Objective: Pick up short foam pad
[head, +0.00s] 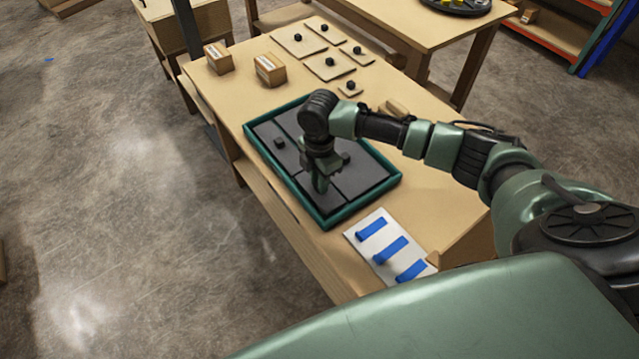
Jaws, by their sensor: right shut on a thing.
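A tray with a green rim (283,186) lies on the wooden workbench and holds several flat dark grey pads. One long pad (360,178) lies on the tray's right side. Another dark pad (268,133) with a small black knob lies at the left. My right gripper (321,187) reaches down over the near middle of the tray, shut on a dark pad there. The gripper and wrist hide the grip itself, and I cannot tell whether the pad is lifted. Which pad is the short foam one is hard to tell. My left gripper is out of view.
A white card (372,257) with blue strips lies in front of the tray. Several thin boards (327,65) with black knobs lie at the back. A second table (415,22) stands beyond.

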